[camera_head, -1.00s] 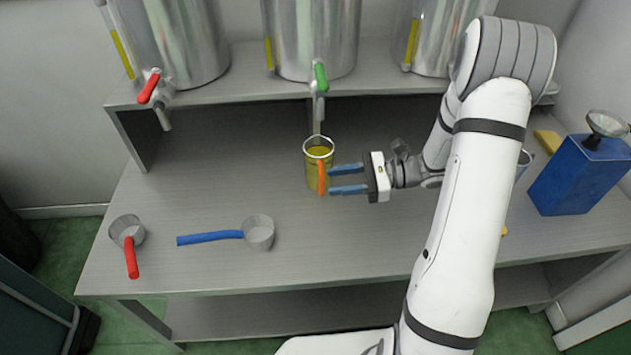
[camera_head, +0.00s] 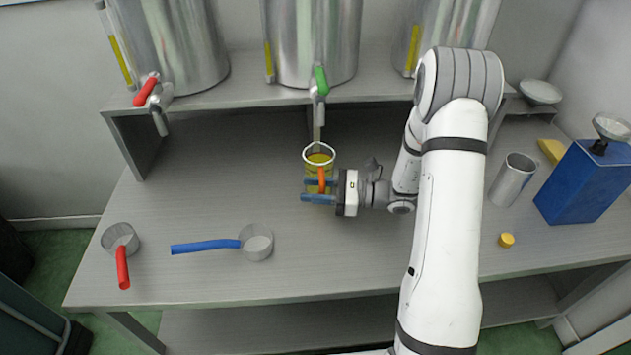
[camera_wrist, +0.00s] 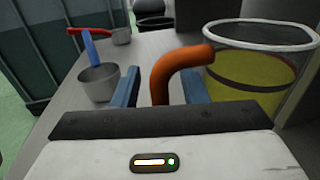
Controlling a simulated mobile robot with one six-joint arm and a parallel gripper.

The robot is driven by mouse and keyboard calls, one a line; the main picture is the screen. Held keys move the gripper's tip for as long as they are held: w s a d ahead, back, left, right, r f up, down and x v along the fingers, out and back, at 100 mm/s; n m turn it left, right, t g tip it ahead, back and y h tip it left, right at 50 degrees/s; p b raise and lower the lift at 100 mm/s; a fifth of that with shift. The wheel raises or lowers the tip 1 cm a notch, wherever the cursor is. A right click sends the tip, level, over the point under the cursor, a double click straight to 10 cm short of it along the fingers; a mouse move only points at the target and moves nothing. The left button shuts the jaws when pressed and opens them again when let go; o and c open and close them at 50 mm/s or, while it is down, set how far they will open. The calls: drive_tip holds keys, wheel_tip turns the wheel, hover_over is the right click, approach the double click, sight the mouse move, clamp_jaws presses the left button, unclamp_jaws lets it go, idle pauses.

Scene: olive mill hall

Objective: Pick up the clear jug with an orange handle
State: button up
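The clear jug (camera_head: 318,157) stands upright under the green-handled tap and holds yellow liquid. Its orange handle (camera_head: 321,181) points toward the front of the bench. My gripper (camera_head: 319,191) is open, with its blue fingers pointing left, one on either side of the orange handle. In the wrist view the jug (camera_wrist: 250,75) is at the right, and the handle (camera_wrist: 178,66) curves down between the two fingertips (camera_wrist: 160,88). A gap shows between the handle and the fingers there.
A red-handled cup (camera_head: 119,237) and a blue-handled cup (camera_head: 257,243) stand on the left of the bench. A metal cylinder (camera_head: 512,179), a yellow cap (camera_head: 506,240) and a blue can (camera_head: 590,182) are at the right. The green-handled tap (camera_head: 319,85) hangs above the jug.

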clamp_jaws()
idle(0.4)
